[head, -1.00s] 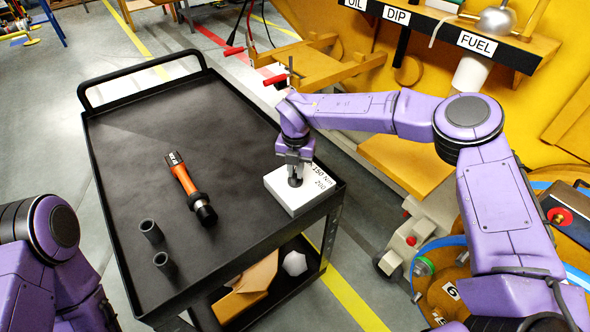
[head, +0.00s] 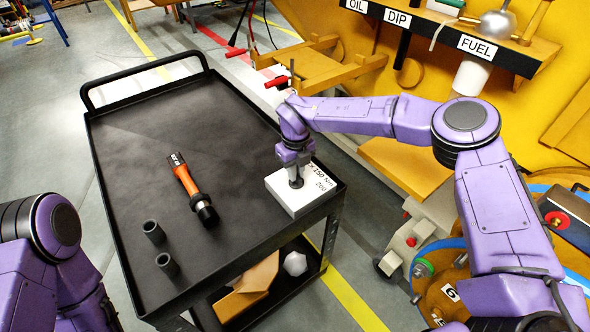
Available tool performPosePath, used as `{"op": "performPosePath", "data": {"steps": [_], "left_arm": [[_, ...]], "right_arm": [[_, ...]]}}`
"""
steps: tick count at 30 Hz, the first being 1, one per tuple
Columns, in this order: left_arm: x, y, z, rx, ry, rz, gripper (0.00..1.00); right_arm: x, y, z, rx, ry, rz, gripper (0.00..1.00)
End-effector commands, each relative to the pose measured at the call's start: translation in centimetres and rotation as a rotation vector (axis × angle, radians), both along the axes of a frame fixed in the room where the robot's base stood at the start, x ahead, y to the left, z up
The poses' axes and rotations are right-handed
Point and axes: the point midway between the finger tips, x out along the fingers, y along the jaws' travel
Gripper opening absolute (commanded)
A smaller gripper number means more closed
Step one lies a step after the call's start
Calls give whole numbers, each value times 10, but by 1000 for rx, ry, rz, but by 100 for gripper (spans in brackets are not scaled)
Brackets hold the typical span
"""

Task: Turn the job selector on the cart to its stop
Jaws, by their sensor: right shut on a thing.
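The job selector is a white box (head: 292,205) with a dark knob (head: 299,184) on top, at the right front corner of the black cart (head: 150,120). Printed marks on the box read 150 Nm and 200. My right gripper (head: 297,176) points down over the box and is shut on the knob, hiding most of it. The knob's pointing direction cannot be made out. My left arm (head: 45,255) is at the lower left; its gripper is out of the picture.
An orange and black tool (head: 187,180) lies mid-cart. Two dark sockets (head: 153,231) stand near the cart's front left. The lower shelf holds a cardboard piece (head: 250,288) and a white object (head: 295,263). A yellow machine (head: 400,75) with a labelled shelf stands behind my right arm.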

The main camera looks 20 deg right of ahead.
Motion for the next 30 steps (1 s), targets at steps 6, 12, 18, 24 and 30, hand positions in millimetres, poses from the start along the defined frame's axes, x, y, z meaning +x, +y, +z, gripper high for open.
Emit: {"op": "performPosePath", "data": {"steps": [6,12,18,24,30], "left_arm": [[0,0,1,0,0,0,0],[0,0,1,0,0,0,0],[0,0,1,0,0,0,0],[0,0,1,0,0,0,0],[0,0,2,0,0,0,0]], "right_arm": [[-2,1,-2,-1,7,62,0],[-2,1,-2,-1,7,81,0],[-2,1,-3,-1,6,83,0],[-2,1,-3,-1,6,82,38],[-1,1,-1,0,3,80,40]]}}
